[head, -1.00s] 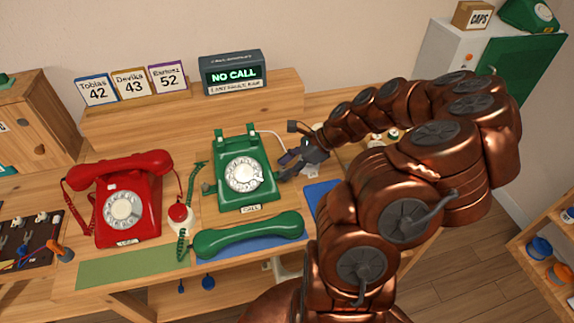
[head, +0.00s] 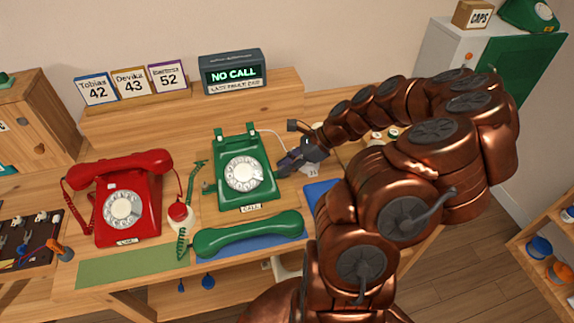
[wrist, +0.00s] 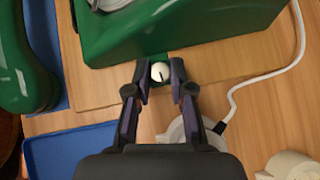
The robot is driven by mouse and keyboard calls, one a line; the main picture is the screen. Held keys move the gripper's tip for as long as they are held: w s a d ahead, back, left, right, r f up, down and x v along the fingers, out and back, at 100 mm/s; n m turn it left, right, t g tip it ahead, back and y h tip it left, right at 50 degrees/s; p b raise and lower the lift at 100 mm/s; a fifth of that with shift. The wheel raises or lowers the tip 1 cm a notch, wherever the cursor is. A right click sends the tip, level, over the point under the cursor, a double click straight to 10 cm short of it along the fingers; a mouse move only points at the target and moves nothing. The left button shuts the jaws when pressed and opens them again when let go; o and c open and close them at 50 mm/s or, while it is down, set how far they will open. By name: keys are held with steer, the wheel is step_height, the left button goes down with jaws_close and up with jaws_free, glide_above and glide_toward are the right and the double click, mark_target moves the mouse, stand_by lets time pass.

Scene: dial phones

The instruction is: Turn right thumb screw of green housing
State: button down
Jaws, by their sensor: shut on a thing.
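The green housing (head: 243,180) is the body of the green dial phone, standing upright on the wooden bench in the head view. Its side also shows at the top of the wrist view (wrist: 180,28). My gripper (wrist: 161,76) is at the housing's right side, with its two fingers around the right thumb screw (wrist: 160,71). The screw has a pale round head with a dark line across it. In the head view my gripper (head: 281,168) is beside the phone's right side, and the screw is hidden there.
The green handset (head: 248,236) lies in front of the phone on a blue mat. A red phone (head: 128,205) stands to the left. A white cable (wrist: 233,97) runs right of my gripper. A blue tray (wrist: 70,150) lies at lower left in the wrist view.

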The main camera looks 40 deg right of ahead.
steer(key=n+g, duration=0.1)
steer(key=n, duration=0.1)
steer(key=n+g+y+b, duration=0.1)
steer(key=n+g, duration=0.1)
steer(key=n+g+b, duration=0.1)
steer(key=n, duration=0.1)
steer(key=shift+w+d+f+g+y, duration=0.1)
steer(key=shift+w+f+g+y, duration=0.1)
steer(key=shift+w+g+y, duration=0.15)
steer(key=n+g+b, duration=0.1)
steer(key=n+g, duration=0.1)
steer(key=n, duration=0.1)
steer(key=shift+w, duration=0.1)
steer(key=shift+w+r+n+g+h+b, duration=0.15)
steer(key=shift+n+g+h+b, duration=0.45)
steer(key=shift+n+g, duration=0.65)
steer(key=shift+n, duration=0.35)
steer(key=c, duration=1)
jaws_free()
